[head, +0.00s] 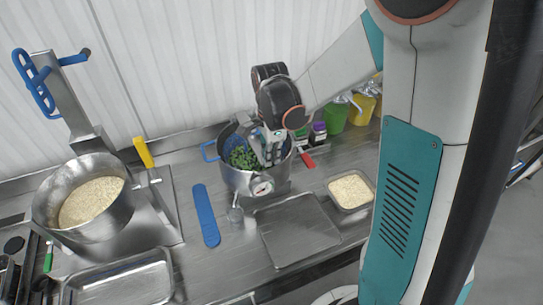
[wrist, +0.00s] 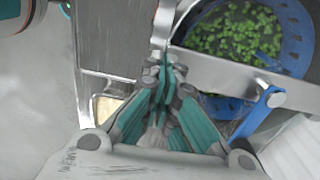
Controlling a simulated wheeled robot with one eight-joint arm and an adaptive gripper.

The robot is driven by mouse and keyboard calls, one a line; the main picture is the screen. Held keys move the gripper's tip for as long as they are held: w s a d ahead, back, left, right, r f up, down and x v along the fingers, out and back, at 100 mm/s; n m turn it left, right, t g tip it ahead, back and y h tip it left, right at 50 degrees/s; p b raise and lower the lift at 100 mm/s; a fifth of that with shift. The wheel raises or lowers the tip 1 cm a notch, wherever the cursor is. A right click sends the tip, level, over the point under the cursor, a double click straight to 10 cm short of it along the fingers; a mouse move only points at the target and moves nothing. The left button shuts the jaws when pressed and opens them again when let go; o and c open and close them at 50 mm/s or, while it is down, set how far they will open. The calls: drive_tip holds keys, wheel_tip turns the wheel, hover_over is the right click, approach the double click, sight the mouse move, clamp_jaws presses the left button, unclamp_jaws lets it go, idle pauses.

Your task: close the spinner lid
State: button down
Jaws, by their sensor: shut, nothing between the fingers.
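The spinner (head: 240,178) is a round steel pot with a gauge on its front and a blue handle at its left. Its mouth is at least partly uncovered, showing a blue basket (wrist: 293,30) and chopped greens (wrist: 235,32), which also show in the head view (head: 241,157). My gripper (head: 268,158) is shut and empty, pointing down over the right part of the pot.
A flat steel tray (head: 298,232) lies in front of the spinner, and a pan of rice (head: 351,190) is at its right. A blue paddle (head: 206,215) lies at its left. A large rice pot (head: 110,212) stands further left. Green and yellow containers (head: 362,108) stand behind right.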

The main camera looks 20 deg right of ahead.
drive_tip(key=shift+f, duration=0.1)
drive_tip(key=shift+s+f+t+b, duration=0.2)
drive_tip(key=shift+f+t+b, duration=0.1)
drive_tip(key=shift+f+b, duration=0.75)
drive_tip(key=shift+s+f, duration=0.15)
drive_tip(key=shift+s, duration=0.15)
drive_tip(key=shift+w+r, duration=0.1)
drive_tip(key=shift+r, duration=0.3)
wheel_tip(320, 180, up, 13)
drive_tip(key=p, duration=0.4)
drive_tip(key=s+a+f+n+t+b, duration=0.3)
drive_tip(key=s+f+n+t+b, duration=0.4)
drive_tip(key=s+f+n+b, duration=0.7)
drive_tip(key=s+n+b, duration=0.1)
drive_tip(key=n+b, duration=0.3)
drive_tip(key=b, duration=0.1)
drive_tip(key=shift+a+b, duration=0.4)
